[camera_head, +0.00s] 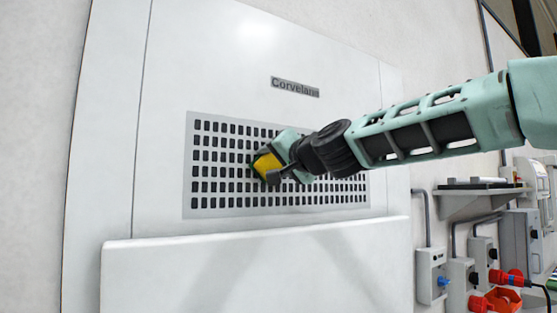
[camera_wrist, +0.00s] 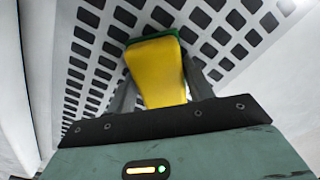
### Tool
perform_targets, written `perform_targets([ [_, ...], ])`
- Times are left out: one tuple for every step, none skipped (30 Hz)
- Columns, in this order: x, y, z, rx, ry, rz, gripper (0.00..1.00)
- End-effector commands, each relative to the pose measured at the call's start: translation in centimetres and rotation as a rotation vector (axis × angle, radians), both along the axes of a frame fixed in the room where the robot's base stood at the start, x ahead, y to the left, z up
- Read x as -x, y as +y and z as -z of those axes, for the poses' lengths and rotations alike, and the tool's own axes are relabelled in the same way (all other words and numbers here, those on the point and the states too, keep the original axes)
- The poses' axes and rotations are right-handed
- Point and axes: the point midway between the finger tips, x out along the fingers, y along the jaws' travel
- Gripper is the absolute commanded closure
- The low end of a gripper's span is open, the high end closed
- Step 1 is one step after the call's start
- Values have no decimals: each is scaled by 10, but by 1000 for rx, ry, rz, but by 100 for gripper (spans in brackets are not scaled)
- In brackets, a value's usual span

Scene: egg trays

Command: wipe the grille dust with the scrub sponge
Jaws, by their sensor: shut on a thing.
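A yellow scrub sponge with a green scrub side (camera_head: 266,164) is held in my gripper (camera_head: 276,171) against or just in front of the grille (camera_head: 188,165). In the wrist view the sponge (camera_wrist: 157,72) sits between the two dark fingers, with its green edge facing the grille (camera_wrist: 215,22). I cannot tell for sure whether it touches. The grille is a grey panel with rows of dark square holes on a white cabinet. No dust is clearly visible on the parts that show. My arm and gripper hide part of the grille's middle and right.
A white ledge (camera_head: 250,265) juts out below the grille. A name plate (camera_head: 295,87) sits above it. At right are a wall shelf (camera_head: 480,190), grey socket boxes (camera_head: 431,275) and red plugs (camera_head: 508,278). The grille's left part is clear.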

Motion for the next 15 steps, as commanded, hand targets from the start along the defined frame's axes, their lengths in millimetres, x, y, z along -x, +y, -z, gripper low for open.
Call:
perform_targets([
  [1,2,2,2,4,-6,66],
  [1,2,3,2,4,-6,66],
  [2,2,3,2,4,-6,66],
  [3,1,3,2,4,-6,66],
  [4,0,4,2,4,-6,66],
  [7,-2,4,2,3,-5,66],
  [9,-4,5,2,3,-5,66],
  [11,-6,5,2,1,-4,66],
  [15,-9,4,1,0,-4,66],
  [17,-10,4,2,1,-3,66],
  [19,-12,5,2,1,-2,66],
  [22,-14,5,2,1,-2,66],
  [25,-16,5,3,1,-2,66],
  [27,-18,5,2,0,-1,66],
  [30,-20,4,2,-1,-1,66],
])
